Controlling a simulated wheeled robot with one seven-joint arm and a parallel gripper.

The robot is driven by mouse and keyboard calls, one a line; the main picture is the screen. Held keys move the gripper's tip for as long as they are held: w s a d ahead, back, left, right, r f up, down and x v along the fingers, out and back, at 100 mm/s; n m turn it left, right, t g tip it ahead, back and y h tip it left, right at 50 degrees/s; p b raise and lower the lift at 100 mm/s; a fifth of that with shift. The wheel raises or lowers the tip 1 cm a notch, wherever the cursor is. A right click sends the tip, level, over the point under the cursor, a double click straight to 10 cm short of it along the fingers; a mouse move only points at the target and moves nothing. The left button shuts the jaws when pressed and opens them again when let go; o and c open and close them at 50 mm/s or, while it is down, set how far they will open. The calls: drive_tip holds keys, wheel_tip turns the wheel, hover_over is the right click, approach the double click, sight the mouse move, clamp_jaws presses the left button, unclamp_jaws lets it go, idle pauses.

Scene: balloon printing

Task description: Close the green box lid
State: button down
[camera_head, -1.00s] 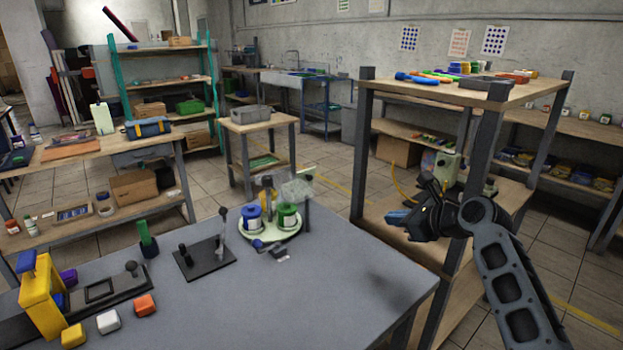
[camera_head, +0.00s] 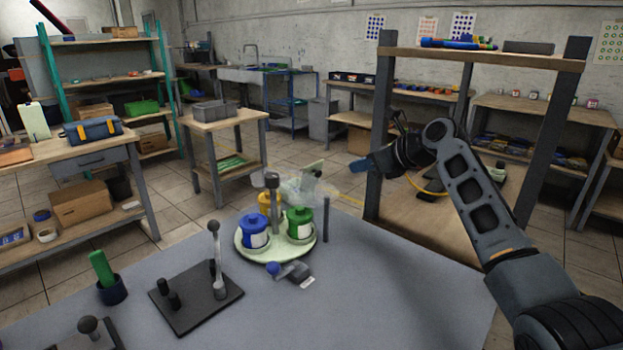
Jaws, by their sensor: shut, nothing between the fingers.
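On the grey table, a pale round tray (camera_head: 254,258) holds a green pot (camera_head: 300,224) with a white label at its right. Its green top shows, but I cannot tell whether a lid sits shut on it. A blue pot (camera_head: 254,230) stands beside it at left, and a yellow one (camera_head: 268,203) is partly hidden behind. A separate green box (camera_head: 142,107) sits on the far teal-framed shelf; its lid state is too small to tell. My gripper (camera_head: 358,165), with blue fingertips, is shut and empty, in the air to the right of and above the tray.
A black plate with upright levers (camera_head: 196,297) and a green-handled tool in a cup (camera_head: 104,272) stand left of the tray. A small dark tool (camera_head: 290,272) lies before it. A tall wooden rack (camera_head: 480,52) stands behind my arm. The table's right front is clear.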

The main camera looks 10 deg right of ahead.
sight(320, 174)
drive_tip(key=shift+b+x, duration=0.9)
drive_tip(key=shift+x, duration=4.5)
drive_tip(key=shift+a+r, duration=0.1)
drive_tip(key=shift+r, duration=0.1)
drive_tip(key=shift+w+r+p, duration=0.15)
drive_tip(key=shift+r+p, duration=0.1)
drive_tip(key=shift+p, duration=0.45)
drive_tip(key=shift+w+g, duration=0.1)
drive_tip(key=shift+g, duration=0.2)
